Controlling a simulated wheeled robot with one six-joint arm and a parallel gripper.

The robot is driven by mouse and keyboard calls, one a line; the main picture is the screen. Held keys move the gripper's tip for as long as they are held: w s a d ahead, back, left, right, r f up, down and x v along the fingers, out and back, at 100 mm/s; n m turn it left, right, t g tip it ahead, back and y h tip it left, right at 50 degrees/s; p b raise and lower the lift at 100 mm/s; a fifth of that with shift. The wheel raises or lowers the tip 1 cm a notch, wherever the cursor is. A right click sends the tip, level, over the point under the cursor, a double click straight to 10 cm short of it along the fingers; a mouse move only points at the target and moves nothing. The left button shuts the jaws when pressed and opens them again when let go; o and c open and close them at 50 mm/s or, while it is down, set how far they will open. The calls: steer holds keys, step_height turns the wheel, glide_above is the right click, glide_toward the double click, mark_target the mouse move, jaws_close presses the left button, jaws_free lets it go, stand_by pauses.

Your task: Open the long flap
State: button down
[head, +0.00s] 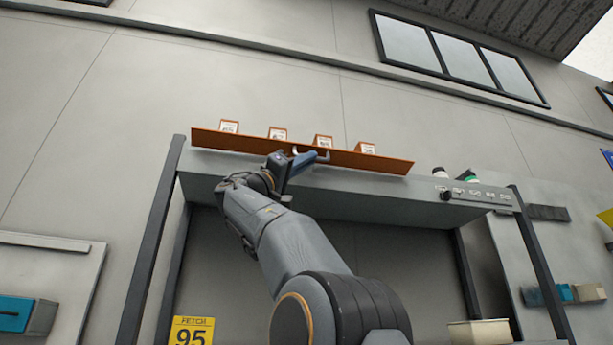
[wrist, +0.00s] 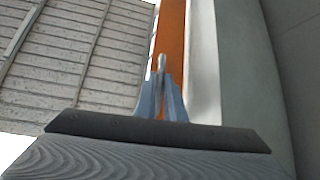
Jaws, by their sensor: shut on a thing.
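The long flap (head: 375,162) is an orange-brown board along the front of the grey shelf top. Its orange face (wrist: 170,35) also shows in the wrist view, running upward behind the fingers. A pale handle (head: 323,156) sits at the flap's middle. My gripper (head: 298,160) is at this handle, its blue fingers shut on it. In the wrist view my gripper (wrist: 162,88) has its fingers close together around the grey handle (wrist: 162,62). The flap looks tilted, but I cannot tell how far it is open.
Several small orange boxes with number labels, such as this one (head: 366,148), show just above the flap. Bottles (head: 440,173) and a row of knobs (head: 475,192) are to the right. A yellow sign reading 95 (head: 191,332) and a beige bin (head: 480,332) are below.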

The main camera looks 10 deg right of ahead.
steer(key=shift+w+f+b, duration=0.35)
steer(key=shift+w+f, duration=0.55)
steer(key=shift+w, duration=0.2)
steer(key=c, duration=1.8)
jaws_free()
steer(key=shift+c, duration=0.2)
steer(key=b+v, duration=0.3)
steer(key=v, duration=0.5)
steer(key=shift+b, duration=0.4)
steer(key=shift+w, duration=0.1)
